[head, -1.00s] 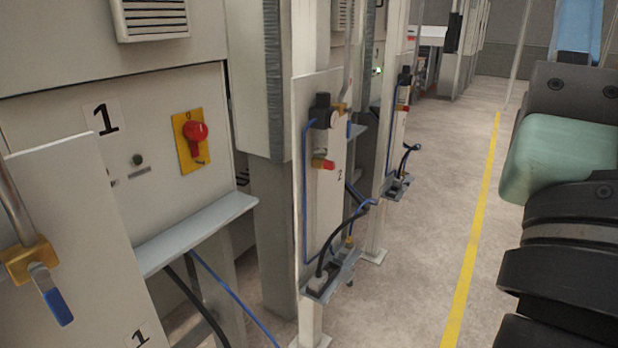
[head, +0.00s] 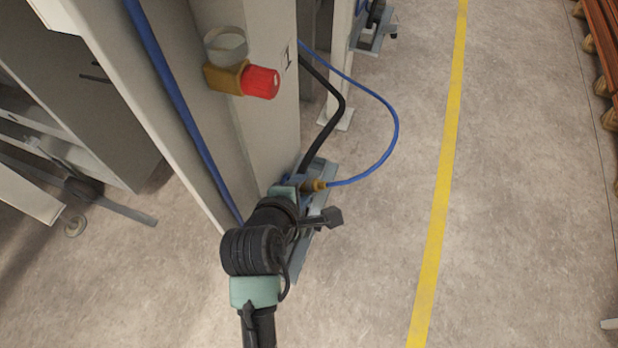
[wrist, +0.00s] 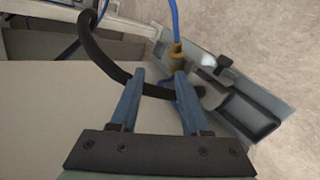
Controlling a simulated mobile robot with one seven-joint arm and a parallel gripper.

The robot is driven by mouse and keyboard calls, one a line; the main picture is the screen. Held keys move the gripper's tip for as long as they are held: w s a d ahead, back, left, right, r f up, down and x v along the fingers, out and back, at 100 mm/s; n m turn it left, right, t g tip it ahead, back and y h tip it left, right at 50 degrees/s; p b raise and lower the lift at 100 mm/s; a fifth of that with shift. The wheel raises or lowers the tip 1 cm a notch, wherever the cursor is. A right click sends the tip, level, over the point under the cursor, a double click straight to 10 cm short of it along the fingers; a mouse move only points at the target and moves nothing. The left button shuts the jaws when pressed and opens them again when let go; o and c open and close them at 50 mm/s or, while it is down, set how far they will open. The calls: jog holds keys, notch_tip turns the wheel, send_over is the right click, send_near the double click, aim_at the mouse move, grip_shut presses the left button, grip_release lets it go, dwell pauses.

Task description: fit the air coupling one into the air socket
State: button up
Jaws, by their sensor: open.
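The brass air coupling (head: 315,185) is on the end of a blue hose, low at the post over a grey tray. It also shows in the wrist view (wrist: 176,65), just beyond the tip of the right finger. My gripper (wrist: 155,76) is open, with its two blue fingers apart and nothing held between them. The coupling looks free of the fingers; I cannot tell the exact gap. In the head view my wrist covers the fingertips and part of the tray. I cannot make out for sure which fitting is the air socket.
A black cable (head: 335,115) bends down to the tray (wrist: 255,115) and crosses close beyond my fingers. A brass fitting with a red cap (head: 260,82) sticks out from the post above my arm. The floor right of the tray is clear up to the yellow line (head: 440,190).

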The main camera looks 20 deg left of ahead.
aim_at(316, 187)
jog(key=shift+n+g, duration=0.3)
jog(key=shift+n, duration=0.5)
jog(key=w+f+b, duration=0.1)
jog(key=f, duration=0.1)
jog(key=w+f, duration=0.1)
jog(key=f, duration=0.2)
jog(key=w+f+b, duration=0.1)
jog(key=f, duration=0.1)
jog(key=shift+w+d+f+b, duration=0.1)
jog(key=shift+d+f+b, duration=0.05)
jog(key=shift+f+b, duration=0.2)
jog(key=shift+b+x, duration=1.3)
jog(key=shift+x, duration=1.75)
jog(key=shift+w+d+r, duration=0.15)
jog(key=shift+d+r, duration=0.05)
grip_shut()
